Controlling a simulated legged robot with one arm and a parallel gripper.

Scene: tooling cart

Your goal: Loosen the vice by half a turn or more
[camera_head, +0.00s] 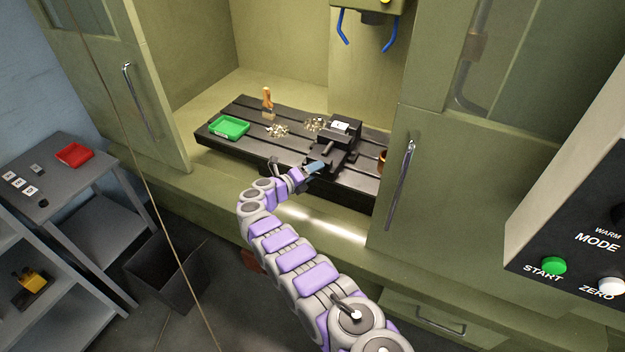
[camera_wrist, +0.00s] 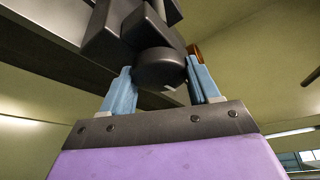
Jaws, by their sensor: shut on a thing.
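The dark vice (camera_head: 338,138) stands on the slotted black machine table, right of its middle. My gripper (camera_head: 316,167) reaches the front of the vice from the lower left. In the wrist view, my gripper (camera_wrist: 160,67) has its two blue fingers on either side of the dark round end of the vice handle (camera_wrist: 160,70), and is shut on it. The vice body (camera_wrist: 118,32) rises behind that round part. The head view shows the blue fingers small, and they hide most of the handle there.
On the machine table (camera_head: 215,142) are a green tray (camera_head: 229,128), metal chips (camera_head: 277,131) and a wooden-handled brush (camera_head: 267,98). A copper-coloured cup (camera_head: 382,160) stands right of the vice. Open cabinet doors (camera_head: 122,85) flank the opening. A control panel (camera_head: 580,235) is at right.

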